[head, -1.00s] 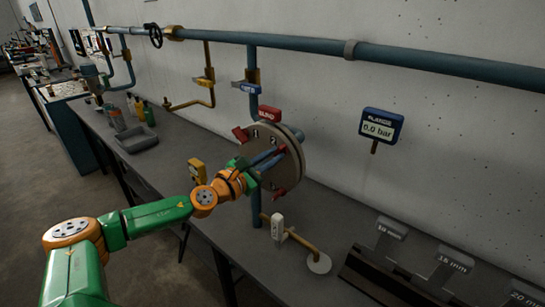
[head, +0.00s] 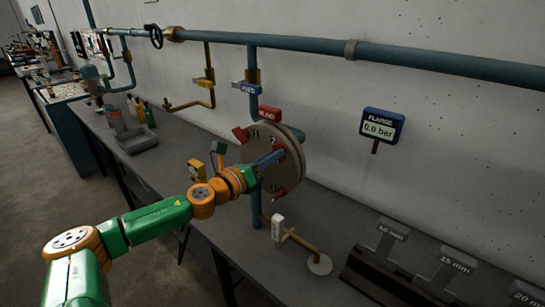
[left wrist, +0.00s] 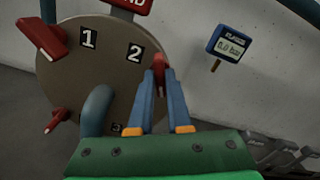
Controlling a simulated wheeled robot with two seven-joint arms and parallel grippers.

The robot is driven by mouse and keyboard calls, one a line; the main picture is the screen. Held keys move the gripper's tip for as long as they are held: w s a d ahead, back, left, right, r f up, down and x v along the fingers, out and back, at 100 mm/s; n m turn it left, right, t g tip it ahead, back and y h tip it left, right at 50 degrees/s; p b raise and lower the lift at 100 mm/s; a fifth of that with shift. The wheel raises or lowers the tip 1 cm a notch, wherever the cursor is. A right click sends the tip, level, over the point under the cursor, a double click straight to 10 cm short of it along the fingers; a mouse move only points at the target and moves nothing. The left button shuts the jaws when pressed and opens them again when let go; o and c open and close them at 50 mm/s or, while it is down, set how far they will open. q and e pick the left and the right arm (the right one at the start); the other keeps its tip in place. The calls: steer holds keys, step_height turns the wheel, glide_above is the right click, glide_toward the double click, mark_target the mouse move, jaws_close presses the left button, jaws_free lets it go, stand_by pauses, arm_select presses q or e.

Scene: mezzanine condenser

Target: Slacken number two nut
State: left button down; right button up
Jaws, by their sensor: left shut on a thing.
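The round tan flange (head: 292,178) stands upright above the bench, with number labels on its face. In the left wrist view, the label 2 (left wrist: 134,52) is at the upper right of the flange face (left wrist: 75,85). The red number two nut (left wrist: 159,74) is just right of that label, between my blue fingertips. My left gripper (left wrist: 159,84) is shut on this nut, and its fingers hide part of it. In the head view, my left gripper (head: 280,154) reaches the flange from the left.
A red sign (head: 270,113) sits above the flange. A gauge (head: 381,125) on the wall reads 0.0 bar. A red handle piece (left wrist: 42,38) is beside the label 1. A bent blue pipe (left wrist: 96,110) stands out from the flange face. A brass drain pipe (head: 300,243) is below.

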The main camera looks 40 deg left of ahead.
arm_select(q)
steer(key=n, duration=0.5)
steer(key=shift+n, duration=0.4)
stand_by(0.4)
steer(key=c, duration=0.9)
jaws_free()
steer(key=shift+a, duration=0.1)
steer(key=shift+o, duration=0.2)
